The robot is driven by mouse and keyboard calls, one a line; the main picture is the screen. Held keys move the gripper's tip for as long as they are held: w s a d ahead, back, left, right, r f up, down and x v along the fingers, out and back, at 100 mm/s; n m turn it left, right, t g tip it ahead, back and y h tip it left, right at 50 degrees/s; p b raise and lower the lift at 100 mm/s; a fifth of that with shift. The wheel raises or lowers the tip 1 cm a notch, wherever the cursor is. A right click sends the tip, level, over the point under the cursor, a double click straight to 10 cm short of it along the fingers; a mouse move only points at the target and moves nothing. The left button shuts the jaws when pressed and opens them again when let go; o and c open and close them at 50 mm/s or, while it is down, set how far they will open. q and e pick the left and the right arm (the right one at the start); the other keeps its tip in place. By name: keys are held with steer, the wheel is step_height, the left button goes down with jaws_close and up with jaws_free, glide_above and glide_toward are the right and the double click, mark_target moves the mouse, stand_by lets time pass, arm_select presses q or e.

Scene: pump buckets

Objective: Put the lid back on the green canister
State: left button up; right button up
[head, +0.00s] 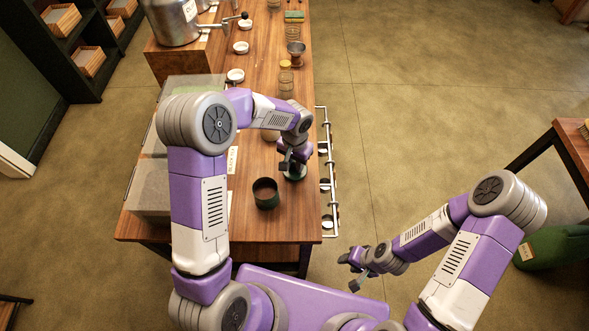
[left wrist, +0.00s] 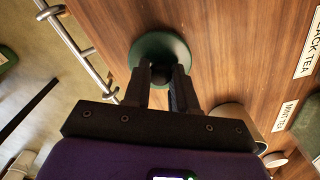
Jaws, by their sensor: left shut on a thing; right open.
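The green canister (head: 265,194) stands open on the wooden table near its front edge, with dark brown contents inside. The green round lid (left wrist: 160,50) is at the fingertips of my left gripper (left wrist: 163,80), which is shut on its dark knob. In the head view the lid (head: 294,173) shows partly under my left gripper (head: 291,160), right of and slightly behind the canister. I cannot tell whether the lid touches the table. My right gripper (head: 356,270) is open and empty, off the table at the lower right.
A metal rail (head: 333,180) runs along the table's right edge. Grey-topped bins (head: 152,187) line the left side. Glass jars, white dishes (head: 236,75) and a dripper (head: 296,49) stand farther back. The table between canister and front edge (head: 270,228) is clear.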

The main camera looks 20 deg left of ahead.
arm_select(q)
steer(key=shift+r+p, duration=1.15)
steer(key=shift+r, duration=0.65)
